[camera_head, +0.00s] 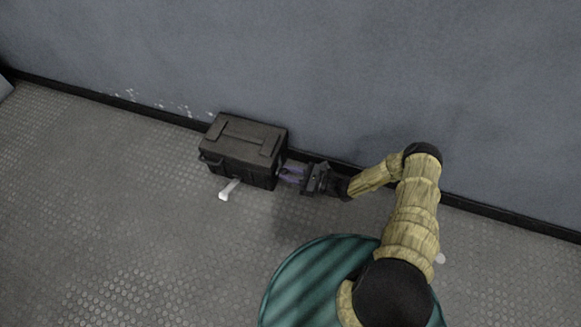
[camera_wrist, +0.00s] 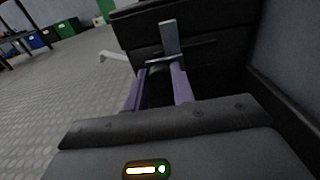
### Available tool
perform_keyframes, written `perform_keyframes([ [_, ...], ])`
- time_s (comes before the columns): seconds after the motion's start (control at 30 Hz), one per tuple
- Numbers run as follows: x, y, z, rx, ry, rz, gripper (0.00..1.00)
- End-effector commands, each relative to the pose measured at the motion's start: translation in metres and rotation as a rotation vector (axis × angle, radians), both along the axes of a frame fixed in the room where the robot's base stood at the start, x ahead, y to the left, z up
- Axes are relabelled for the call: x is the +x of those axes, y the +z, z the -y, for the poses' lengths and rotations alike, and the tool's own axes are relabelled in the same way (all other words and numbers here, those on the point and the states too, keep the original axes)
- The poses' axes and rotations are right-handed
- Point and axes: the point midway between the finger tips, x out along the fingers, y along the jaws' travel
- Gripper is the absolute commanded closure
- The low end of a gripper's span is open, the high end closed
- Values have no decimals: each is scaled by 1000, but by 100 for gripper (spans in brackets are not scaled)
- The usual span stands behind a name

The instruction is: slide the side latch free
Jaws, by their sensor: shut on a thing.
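The capacitor bank is a dark, lidded box (camera_head: 240,147) on the floor against the wall. In the wrist view its dark side (camera_wrist: 215,50) fills the upper middle. The side latch (camera_wrist: 170,38) is a grey metal piece with an upright tab and a crossbar, on the side facing my gripper. My gripper (camera_head: 284,173) is at the box's right side in the head view. Its purple fingers (camera_wrist: 160,70) reach to the latch and are shut on it. The fingertips partly hide the grip, and the latch is hidden in the head view.
A pale lever (camera_head: 229,189) sticks out from the box's front; it also shows in the wrist view (camera_wrist: 117,57). The wall (camera_head: 330,75) and its dark skirting run close behind the box and gripper. The floor in front is open.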

Motion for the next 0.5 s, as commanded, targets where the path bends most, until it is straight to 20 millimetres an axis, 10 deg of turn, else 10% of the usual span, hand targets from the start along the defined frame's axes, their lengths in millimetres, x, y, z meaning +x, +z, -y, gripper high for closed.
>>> perform_keyframes([
  [0.4,-10,-1,-3,-2,3,-2,100],
  [0.43,-10,-1,-3,-1,3,-3,73],
  [0.5,-10,-1,-3,-1,3,-3,60],
])
